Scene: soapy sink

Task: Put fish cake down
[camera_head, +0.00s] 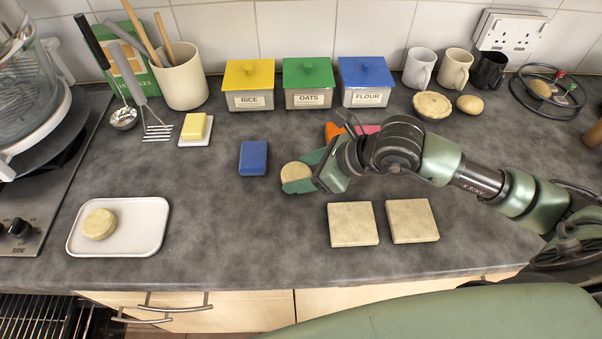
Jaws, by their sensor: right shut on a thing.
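My right gripper (301,174) reaches in from the right and is shut on a round, pale tan fish cake (293,172) over the middle of the counter. Its fingers cover part of the cake, and I cannot tell whether the cake touches the counter. A second, similar round cake (99,224) lies on a white rectangular tray (140,243) at the front left. The tray has free room right of that cake. My left gripper is not in view.
A blue block (253,158) lies just left of my right gripper. Two square beige tiles (353,224) lie front right. Yellow, green and blue-lidded tins (248,85) stand behind. Butter on a dish (195,130) lies back left. The counter (230,225) between tray and tiles is clear.

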